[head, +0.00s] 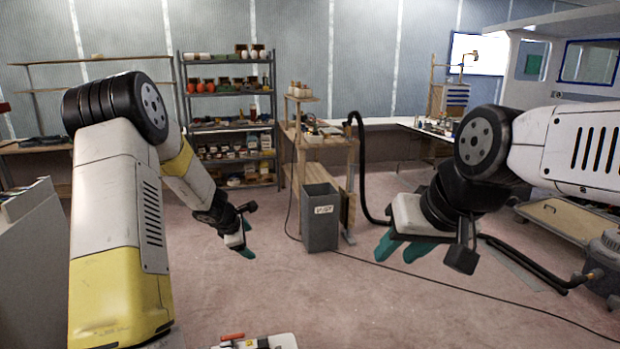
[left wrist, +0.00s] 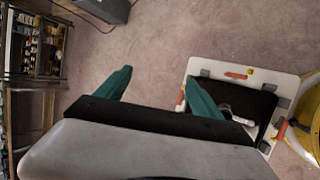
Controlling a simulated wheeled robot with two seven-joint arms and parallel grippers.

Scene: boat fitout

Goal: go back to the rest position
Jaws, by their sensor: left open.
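My left gripper (head: 246,252) hangs low over the floor, left of the picture's middle in the head view, pointing down. In the left wrist view its two teal fingers (left wrist: 158,82) are apart with only floor between them. My right gripper (head: 402,250) is in the head view right of the middle, its teal fingers pointing down and left. They look apart, with nothing seen between them. Both grippers are clear of the furniture. The right one has no wrist view here.
A grey bin (head: 320,228) stands by a wooden workbench (head: 318,150) ahead. Loaded shelves (head: 230,123) stand behind. A black hose and a cable (head: 430,281) cross the floor at right. A grey machine (head: 605,262) stands far right. The pinkish floor (head: 300,290) between my arms is open.

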